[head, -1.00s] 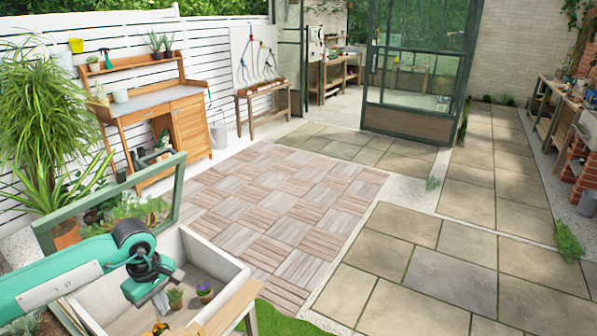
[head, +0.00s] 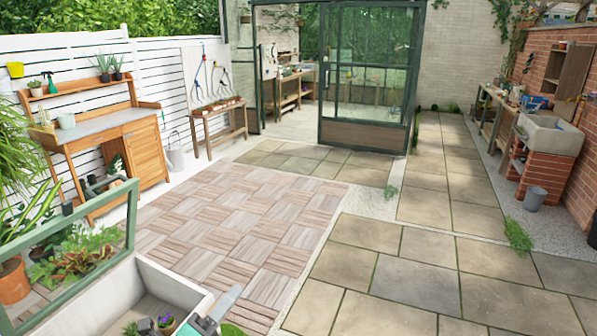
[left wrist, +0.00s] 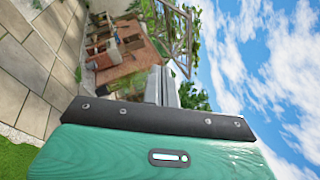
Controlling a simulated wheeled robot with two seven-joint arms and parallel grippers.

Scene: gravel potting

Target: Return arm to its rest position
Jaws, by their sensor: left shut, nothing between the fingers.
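My left gripper (head: 226,301) shows at the bottom edge of the head view, left of the middle, by the right side of the pale planter box. Only its grey fingers and a bit of its teal body are in the picture. In the left wrist view its fingers (left wrist: 159,86) are together with nothing between them, and they point toward the brick wall and the sky. The rest of the left arm is out of the head view. My right gripper is in neither view.
The planter box (head: 178,285) with its green-framed lid (head: 66,265) raised stands at lower left, holding small potted flowers (head: 166,322). A wooden potting bench (head: 147,155) stands at the white fence. A stone sink (head: 549,136) is at right. The paving (head: 415,285) is clear.

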